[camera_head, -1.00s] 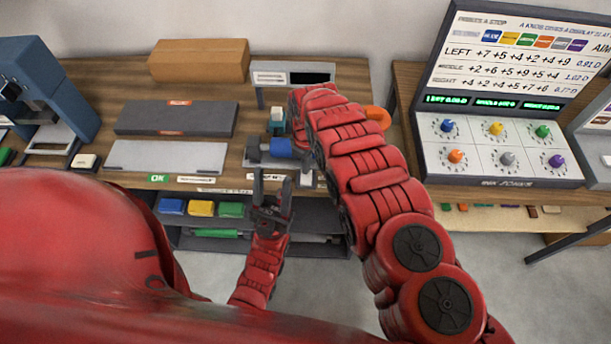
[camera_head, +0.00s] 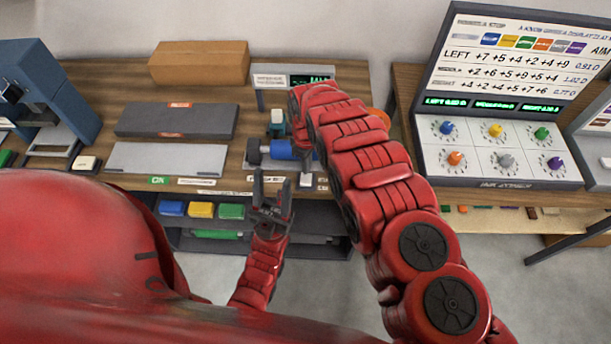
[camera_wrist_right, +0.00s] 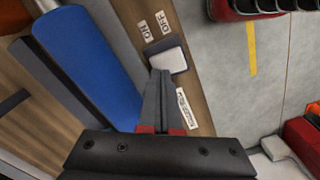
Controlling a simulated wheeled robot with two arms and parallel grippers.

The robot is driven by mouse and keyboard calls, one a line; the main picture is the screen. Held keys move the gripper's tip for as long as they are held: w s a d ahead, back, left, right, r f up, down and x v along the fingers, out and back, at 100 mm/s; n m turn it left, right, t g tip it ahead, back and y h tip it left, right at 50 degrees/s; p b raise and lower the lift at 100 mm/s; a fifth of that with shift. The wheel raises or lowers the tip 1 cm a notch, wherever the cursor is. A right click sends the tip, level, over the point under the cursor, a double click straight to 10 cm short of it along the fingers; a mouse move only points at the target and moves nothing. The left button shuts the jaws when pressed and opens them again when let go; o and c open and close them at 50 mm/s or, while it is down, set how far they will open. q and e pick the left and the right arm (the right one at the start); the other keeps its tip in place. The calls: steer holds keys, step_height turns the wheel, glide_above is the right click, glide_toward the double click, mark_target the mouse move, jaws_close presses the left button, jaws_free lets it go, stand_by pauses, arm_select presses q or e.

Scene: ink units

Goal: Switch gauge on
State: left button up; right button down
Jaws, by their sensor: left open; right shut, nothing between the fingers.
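The gauge display (camera_head: 312,78) stands at the back of the left bench and shows lit green characters. A blue cylinder (camera_head: 280,150) lies on the fixture in front of it; it also shows in the right wrist view (camera_wrist_right: 85,65). The white rocker switch (camera_wrist_right: 170,60) sits on the bench edge beside ON and OFF labels. My right gripper (camera_wrist_right: 160,73) is shut and empty, its tips right at the switch; I cannot tell whether they touch it. My left gripper (camera_head: 271,188) is open and empty in front of the bench edge.
A grey plate (camera_head: 167,157), a dark flat box (camera_head: 177,120) and a cardboard box (camera_head: 198,63) lie left of the fixture. Coloured bins (camera_head: 201,209) sit on the shelf below. A knob panel (camera_head: 500,150) stands on the right bench.

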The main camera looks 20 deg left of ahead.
steer(key=shift+r+p, duration=0.6)
steer(key=shift+r, duration=1.85)
